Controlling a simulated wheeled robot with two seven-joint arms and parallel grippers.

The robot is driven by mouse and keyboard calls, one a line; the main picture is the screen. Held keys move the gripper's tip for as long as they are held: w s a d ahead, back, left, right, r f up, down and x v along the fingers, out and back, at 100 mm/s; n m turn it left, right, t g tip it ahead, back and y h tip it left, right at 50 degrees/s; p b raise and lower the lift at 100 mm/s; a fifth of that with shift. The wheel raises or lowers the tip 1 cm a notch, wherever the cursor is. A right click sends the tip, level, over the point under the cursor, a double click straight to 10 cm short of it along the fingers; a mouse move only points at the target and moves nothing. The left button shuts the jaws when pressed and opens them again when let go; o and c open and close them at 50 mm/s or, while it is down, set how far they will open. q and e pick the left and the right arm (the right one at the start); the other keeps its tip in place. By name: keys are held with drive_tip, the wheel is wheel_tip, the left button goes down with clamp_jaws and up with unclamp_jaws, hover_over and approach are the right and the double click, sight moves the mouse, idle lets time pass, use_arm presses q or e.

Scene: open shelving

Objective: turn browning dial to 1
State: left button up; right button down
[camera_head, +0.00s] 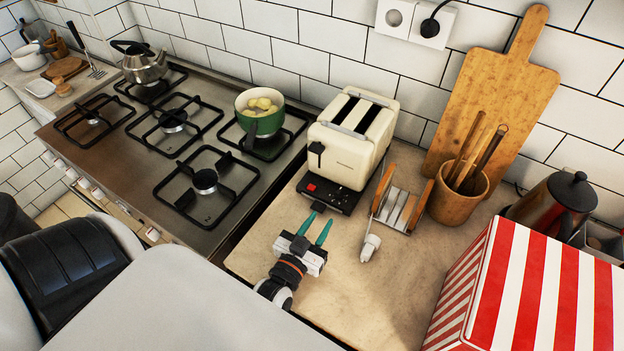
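A cream toaster (347,143) with two slots and a dark lever stands on the counter beside the stove. Its low black front panel (335,194) has a red button (311,187) at the left end. The browning dial and its setting are too small to make out on this panel. My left gripper (321,217) is just in front of the panel, with its teal fingers spread apart, empty and pointing at the toaster. Contact with the panel cannot be told. My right gripper is not in view.
A wooden toast rack (396,208) stands close right of the toaster, with a small white item (370,247) before it. A utensil pot (456,199) and a red-striped box (540,295) are further right. A green pot (260,122) sits on the stove at left.

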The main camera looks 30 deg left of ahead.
use_arm(q)
drive_tip(key=shift+s+d, duration=0.15)
drive_tip(key=shift+s, duration=1.35)
